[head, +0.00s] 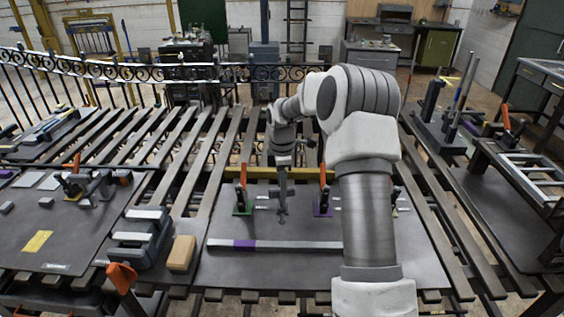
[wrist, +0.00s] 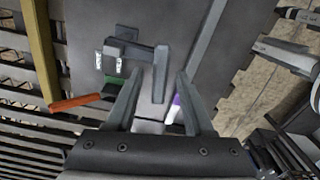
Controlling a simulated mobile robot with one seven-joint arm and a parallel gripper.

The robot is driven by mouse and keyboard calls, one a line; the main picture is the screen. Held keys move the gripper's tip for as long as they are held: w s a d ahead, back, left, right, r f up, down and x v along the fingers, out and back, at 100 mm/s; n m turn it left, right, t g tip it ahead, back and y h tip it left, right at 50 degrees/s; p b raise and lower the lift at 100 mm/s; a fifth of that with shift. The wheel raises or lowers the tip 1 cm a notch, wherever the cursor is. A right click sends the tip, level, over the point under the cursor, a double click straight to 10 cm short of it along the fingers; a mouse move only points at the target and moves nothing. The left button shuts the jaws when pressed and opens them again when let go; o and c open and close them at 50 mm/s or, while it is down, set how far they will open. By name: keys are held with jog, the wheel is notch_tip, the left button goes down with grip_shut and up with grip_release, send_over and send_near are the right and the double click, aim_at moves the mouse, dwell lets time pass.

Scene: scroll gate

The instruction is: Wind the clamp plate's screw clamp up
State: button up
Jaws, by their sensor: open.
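The clamp plate, a dark plate (head: 300,272) in the middle of the slatted bench, carries a green-based clamp (head: 242,203) and a purple-based clamp (head: 322,203), each with an orange handle. My gripper (head: 282,208) points down over the plate between these clamps. In the wrist view its two fingers (wrist: 161,78) are spread. A grey L-shaped arm (wrist: 159,74) shows in the gap between them, joined to a block with silver bolts (wrist: 122,56). It may be the screw clamp; I cannot tell for sure. No contact shows. The green base (wrist: 113,83) and orange handle (wrist: 75,103) are left of the fingers.
A long grey bar with a purple section (head: 245,244) lies near the plate's front; it also shows in the wrist view (wrist: 207,42). A wooden block (head: 181,253) and a grey fixture (head: 142,235) stand left. A yellow beam (head: 258,173) runs behind. The plate's front is clear.

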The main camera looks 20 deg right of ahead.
notch_tip(320, 180, up, 16)
dwell(0.3)
